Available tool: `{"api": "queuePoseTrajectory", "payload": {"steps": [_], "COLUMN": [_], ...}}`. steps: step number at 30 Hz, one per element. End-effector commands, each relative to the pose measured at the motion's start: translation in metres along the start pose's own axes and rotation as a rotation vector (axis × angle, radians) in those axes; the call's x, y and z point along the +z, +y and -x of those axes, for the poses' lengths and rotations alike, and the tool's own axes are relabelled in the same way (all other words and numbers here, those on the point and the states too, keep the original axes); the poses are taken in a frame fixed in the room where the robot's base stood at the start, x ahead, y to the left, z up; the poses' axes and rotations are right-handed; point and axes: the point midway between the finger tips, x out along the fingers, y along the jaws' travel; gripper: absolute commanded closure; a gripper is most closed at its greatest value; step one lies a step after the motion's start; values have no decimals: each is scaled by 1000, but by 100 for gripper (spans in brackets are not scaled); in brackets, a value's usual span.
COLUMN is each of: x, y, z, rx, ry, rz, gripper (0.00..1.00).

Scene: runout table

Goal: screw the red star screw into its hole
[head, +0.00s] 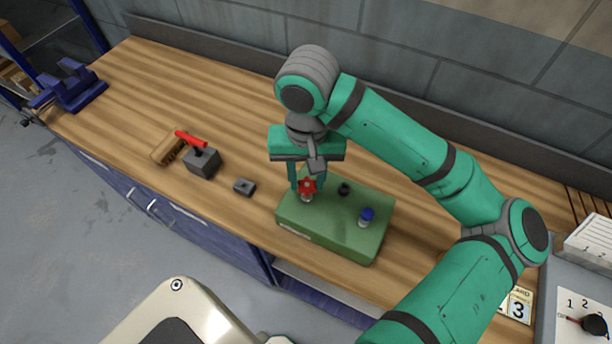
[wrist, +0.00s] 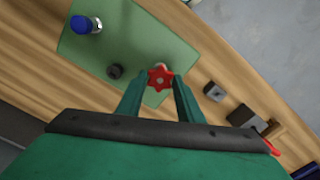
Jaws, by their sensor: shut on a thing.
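The red star screw (head: 307,186) stands upright at the left part of the green block (head: 330,238). It also shows in the wrist view (wrist: 160,77), between my fingertips. My gripper (head: 306,184) points down and is shut on the star screw's head. A pale collar or shank shows just under the red head; how deep the screw sits cannot be told. A blue-topped screw (head: 366,216) stands at the block's right side, and a small black knob or hole (head: 344,189) lies between them.
A small dark block with a hole (head: 244,187) lies left of the green block. Farther left are a grey block with a red handle (head: 202,160) and a wooden brush-like piece (head: 168,148). A blue vise (head: 72,88) is at the far left end. The wooden table (head: 215,85) is clear behind these.

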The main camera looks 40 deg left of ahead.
Motion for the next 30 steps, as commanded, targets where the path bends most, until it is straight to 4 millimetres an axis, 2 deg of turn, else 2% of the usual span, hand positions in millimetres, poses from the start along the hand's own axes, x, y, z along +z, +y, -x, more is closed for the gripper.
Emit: {"api": "queuePoseTrajectory", "payload": {"steps": [8,16,23,24,26,30], "x": [-1,-1,-1,-1,-1,-1], "y": [1,2,0,0,0,0], "z": [0,0,0,0,0,0], "rx": [2,2,3,3,3,1], "ry": [4,4,3,3,3,2], "rz": [-11,-187,-203,-203,-202,-199], "gripper": [95,95,95,64,50,50]}}
